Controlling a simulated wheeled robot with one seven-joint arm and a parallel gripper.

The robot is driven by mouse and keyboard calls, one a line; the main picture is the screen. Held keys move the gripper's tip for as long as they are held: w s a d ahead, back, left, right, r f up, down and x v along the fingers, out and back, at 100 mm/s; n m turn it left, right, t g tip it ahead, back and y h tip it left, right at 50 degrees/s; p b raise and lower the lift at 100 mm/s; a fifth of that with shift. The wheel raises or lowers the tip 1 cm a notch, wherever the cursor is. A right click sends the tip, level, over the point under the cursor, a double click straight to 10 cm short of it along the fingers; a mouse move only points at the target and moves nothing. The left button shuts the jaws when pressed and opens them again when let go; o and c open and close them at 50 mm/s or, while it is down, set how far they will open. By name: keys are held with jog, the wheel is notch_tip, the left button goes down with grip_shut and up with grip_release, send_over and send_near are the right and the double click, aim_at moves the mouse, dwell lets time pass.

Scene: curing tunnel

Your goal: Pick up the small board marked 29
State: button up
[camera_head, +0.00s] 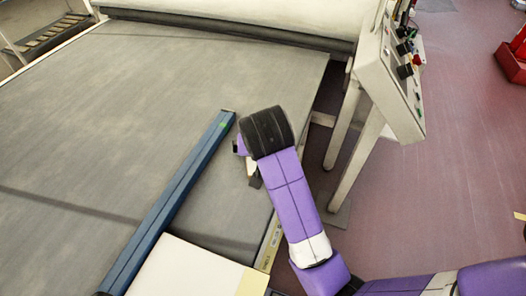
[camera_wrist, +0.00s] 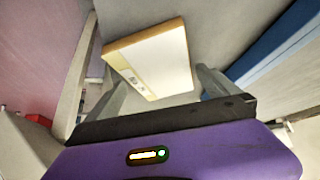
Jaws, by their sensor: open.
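A small white board with yellowish edges lies on the grey belt and shows in the wrist view (camera_wrist: 160,58). A label is on its near edge; its marking is too small to read surely. My gripper (camera_wrist: 158,80) is open, with one finger on each side of the board's near part. I cannot tell whether either finger touches it. In the head view my gripper (camera_head: 254,178) is largely hidden behind my arm, near the belt's right edge. A pale piece (camera_head: 251,168) shows beside it, probably the same board.
A long blue bar (camera_head: 170,200) lies along the belt (camera_head: 100,110), left of my gripper. A larger white panel (camera_head: 190,272) with a yellow edge is at the bottom. A control panel (camera_head: 388,75) and its legs stand at the right. The belt's left part is clear.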

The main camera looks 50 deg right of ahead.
jog(key=shift+x, duration=0.85)
jog(key=shift+c, duration=0.4)
jog(key=c, duration=1)
jog(key=shift+r, duration=0.1)
notch_tip(320, 180, up, 20)
jog(key=p, duration=0.6)
